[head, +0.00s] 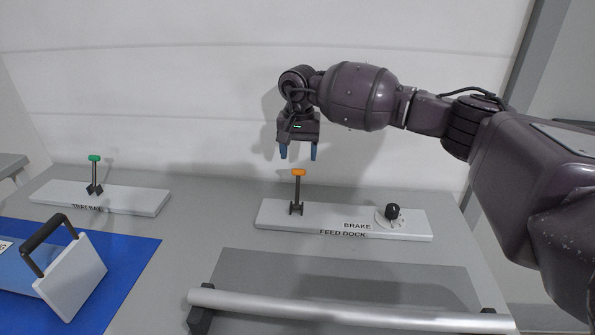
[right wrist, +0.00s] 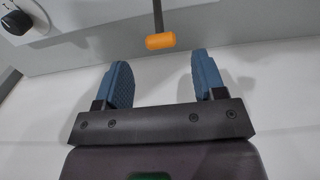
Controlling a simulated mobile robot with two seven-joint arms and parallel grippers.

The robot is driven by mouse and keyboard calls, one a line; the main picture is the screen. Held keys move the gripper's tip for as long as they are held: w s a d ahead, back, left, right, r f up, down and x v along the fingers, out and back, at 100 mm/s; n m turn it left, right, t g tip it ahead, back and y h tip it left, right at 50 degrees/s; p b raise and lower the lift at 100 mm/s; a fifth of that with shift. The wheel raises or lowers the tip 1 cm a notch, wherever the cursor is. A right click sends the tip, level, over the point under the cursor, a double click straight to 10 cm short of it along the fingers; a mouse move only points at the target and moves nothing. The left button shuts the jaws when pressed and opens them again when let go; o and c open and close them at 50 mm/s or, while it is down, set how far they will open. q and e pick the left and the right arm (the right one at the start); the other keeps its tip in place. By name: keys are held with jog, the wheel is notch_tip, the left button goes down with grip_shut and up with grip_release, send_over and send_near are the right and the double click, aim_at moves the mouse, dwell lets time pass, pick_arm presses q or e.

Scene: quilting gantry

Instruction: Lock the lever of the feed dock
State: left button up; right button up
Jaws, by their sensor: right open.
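The feed dock (head: 275,217) is a pale plate on the grey table, labelled "FEED DOCK". Its lever (head: 298,189) stands about upright, with a dark stem and an orange handle on top. My right gripper (head: 298,154) is open and empty, pointing down just above the orange handle and not touching it. In the right wrist view the orange handle (right wrist: 160,41) lies just beyond the gap between the two blue fingers (right wrist: 163,70). My left gripper is not in view.
A black brake knob (head: 392,211) sits on the same plate, to the right. A second plate with a green-topped lever (head: 95,175) stands at left. A blue mat (head: 130,262) carries a black-handled white block (head: 72,277). A silver bar (head: 345,310) crosses the front.

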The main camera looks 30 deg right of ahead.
aim_at(299, 171)
notch_tip(299, 171, down, 6)
jog(key=shift+f, duration=0.1)
jog(key=shift+c, duration=0.5)
grip_shut()
